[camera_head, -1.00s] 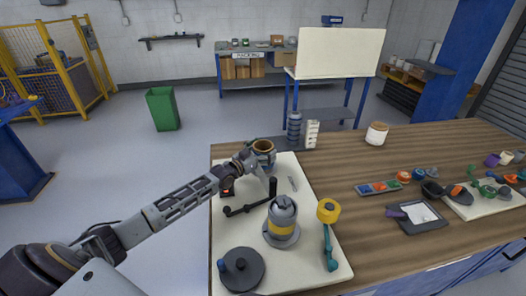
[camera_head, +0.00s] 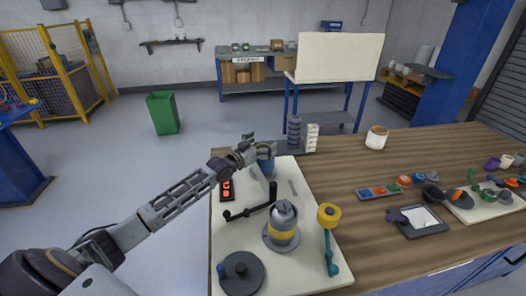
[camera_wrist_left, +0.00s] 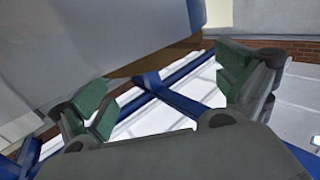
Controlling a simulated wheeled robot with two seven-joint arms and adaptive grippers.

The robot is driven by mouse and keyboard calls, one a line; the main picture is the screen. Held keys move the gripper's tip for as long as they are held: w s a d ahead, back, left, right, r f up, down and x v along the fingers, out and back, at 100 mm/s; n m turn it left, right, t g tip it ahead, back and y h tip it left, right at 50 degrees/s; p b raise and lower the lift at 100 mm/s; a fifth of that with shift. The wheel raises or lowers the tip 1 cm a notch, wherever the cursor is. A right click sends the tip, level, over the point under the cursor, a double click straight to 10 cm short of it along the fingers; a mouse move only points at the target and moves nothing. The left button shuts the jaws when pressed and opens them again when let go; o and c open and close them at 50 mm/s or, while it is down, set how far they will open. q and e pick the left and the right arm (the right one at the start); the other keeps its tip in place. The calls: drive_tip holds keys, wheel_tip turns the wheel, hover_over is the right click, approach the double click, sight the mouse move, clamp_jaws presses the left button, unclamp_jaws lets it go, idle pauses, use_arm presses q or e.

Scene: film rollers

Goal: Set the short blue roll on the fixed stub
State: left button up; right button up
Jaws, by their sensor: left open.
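Whether a finger still touches the roll is unclear. What is under the roll is hidden, and I cannot make out the stub there. My right gripper is not in view.
A red display (camera_head: 227,188) is beside my gripper.

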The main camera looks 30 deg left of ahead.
use_arm(q)
drive_tip(key=shift+r, duration=2.15)
drive_tip(key=shift+r, duration=0.2)
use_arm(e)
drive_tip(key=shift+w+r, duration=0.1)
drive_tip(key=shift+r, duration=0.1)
use_arm(q)
wheel_tip(320, 180, up, 10)
drive_tip(key=p, duration=1)
drive_tip(key=shift+f, duration=0.2)
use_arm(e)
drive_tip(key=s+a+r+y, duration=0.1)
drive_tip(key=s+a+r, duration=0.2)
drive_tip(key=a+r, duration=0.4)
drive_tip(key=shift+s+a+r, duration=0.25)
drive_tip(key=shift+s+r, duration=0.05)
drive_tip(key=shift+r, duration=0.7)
